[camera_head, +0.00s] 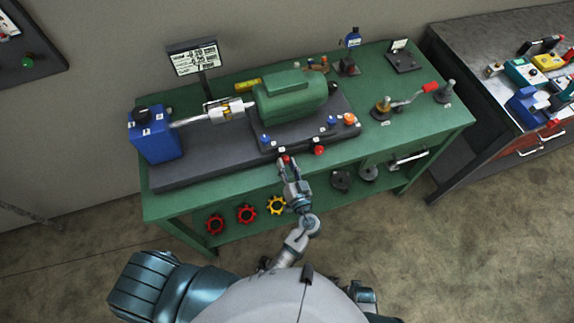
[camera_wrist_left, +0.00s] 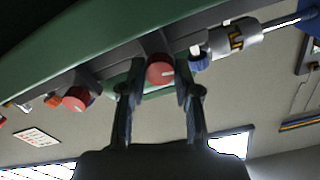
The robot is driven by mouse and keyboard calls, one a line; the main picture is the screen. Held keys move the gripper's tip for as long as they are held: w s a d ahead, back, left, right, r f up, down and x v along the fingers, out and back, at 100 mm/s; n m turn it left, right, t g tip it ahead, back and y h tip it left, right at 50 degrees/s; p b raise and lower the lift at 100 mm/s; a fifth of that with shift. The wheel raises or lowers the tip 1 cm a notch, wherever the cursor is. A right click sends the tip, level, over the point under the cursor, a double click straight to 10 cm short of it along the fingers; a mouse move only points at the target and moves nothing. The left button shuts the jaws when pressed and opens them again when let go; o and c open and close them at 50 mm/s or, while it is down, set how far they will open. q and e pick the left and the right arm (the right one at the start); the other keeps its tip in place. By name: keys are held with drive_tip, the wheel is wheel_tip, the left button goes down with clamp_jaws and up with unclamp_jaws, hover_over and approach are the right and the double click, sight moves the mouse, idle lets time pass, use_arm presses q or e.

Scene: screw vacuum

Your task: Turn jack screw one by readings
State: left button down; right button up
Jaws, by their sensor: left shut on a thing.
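My left gripper (camera_head: 286,166) is at the front edge of the dark base plate (camera_head: 205,172), shut on a red knob. This red knob (camera_wrist_left: 160,68) with a pale mark sits between the fingers in the left wrist view. A second red knob (camera_head: 319,150) is to its right; it also shows in the left wrist view (camera_wrist_left: 75,98). Blue knobs (camera_head: 265,139) stand on the plate near a green motor (camera_head: 290,97), coupled by a shaft to a blue block (camera_head: 156,135). A readings display (camera_head: 194,58) stands behind; its small figures are hard to read. My right gripper is out of view.
The green bench (camera_head: 420,118) carries a crank with a red handle (camera_head: 431,88) at the right. Red and yellow handwheels (camera_head: 246,214) are on the lower front. A grey tool table (camera_head: 470,60) stands at the right, with open floor before it.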

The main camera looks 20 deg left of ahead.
use_arm(q)
drive_tip(key=shift+d, duration=0.1)
drive_tip(key=c, duration=0.8)
unclamp_jaws()
drive_tip(key=shift+w+f, duration=0.1)
